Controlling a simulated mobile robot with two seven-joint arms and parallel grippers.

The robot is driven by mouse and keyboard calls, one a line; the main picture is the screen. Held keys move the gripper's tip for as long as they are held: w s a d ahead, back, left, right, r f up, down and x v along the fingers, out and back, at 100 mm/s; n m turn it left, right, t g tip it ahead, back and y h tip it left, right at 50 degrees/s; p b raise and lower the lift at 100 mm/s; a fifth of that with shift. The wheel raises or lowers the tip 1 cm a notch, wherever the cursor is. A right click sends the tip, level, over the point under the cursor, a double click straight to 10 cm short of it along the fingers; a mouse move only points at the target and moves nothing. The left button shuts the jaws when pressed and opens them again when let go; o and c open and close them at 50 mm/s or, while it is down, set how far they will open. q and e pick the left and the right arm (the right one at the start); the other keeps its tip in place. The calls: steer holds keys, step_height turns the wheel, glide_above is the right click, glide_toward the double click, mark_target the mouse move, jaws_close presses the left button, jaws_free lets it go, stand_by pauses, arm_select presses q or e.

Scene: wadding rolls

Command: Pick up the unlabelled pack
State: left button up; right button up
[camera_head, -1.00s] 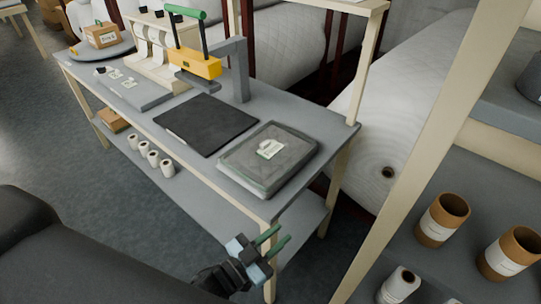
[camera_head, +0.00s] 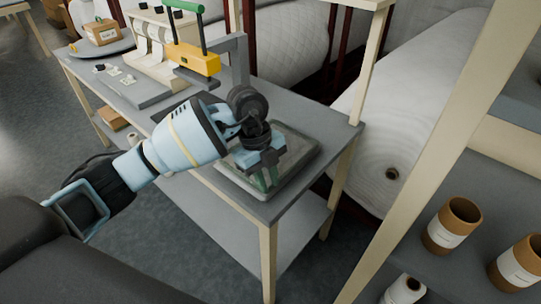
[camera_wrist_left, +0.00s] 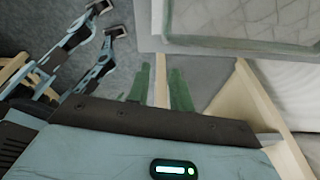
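A flat grey-green pack (camera_head: 300,149) lies at the near right end of the grey worktable (camera_head: 285,208). My left gripper (camera_head: 262,180) is over it in the head view, fingers pointing down, and hides its middle. The pack's top label from the earlier frame is hidden now. In the left wrist view, the quilted wrapped pack (camera_wrist_left: 255,18) shows at the top right, beyond the fingertips. The two green fingers (camera_wrist_left: 158,88) are apart with nothing between them. I cannot tell whether they touch the pack in the head view. My right gripper is not in view.
A yellow-headed press (camera_head: 193,58) stands at the table's back. A cardboard box (camera_head: 103,33) sits at the far left end. A post and shelf with brown rolls (camera_head: 451,222) stand at the right. A large white roll (camera_head: 400,130) lies behind the table.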

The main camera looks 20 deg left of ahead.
mark_target(253, 182)
arm_select(q)
steer(key=a+r+y, duration=0.1)
steer(key=w+a+r+n+y, duration=0.1)
steer(key=a, duration=0.1)
steer(key=w+a+r+n, duration=0.1)
steer(key=a, duration=0.1)
steer(key=shift+w+a+t+y, duration=0.25)
steer(key=shift+t+y, duration=0.15)
steer(key=shift+w+d+f, duration=0.1)
steer(key=shift+d+f, duration=0.05)
steer(key=shift+f, duration=3.75)
steer(key=shift+c, duration=0.3)
steer(key=shift+r, duration=0.1)
jaws_close()
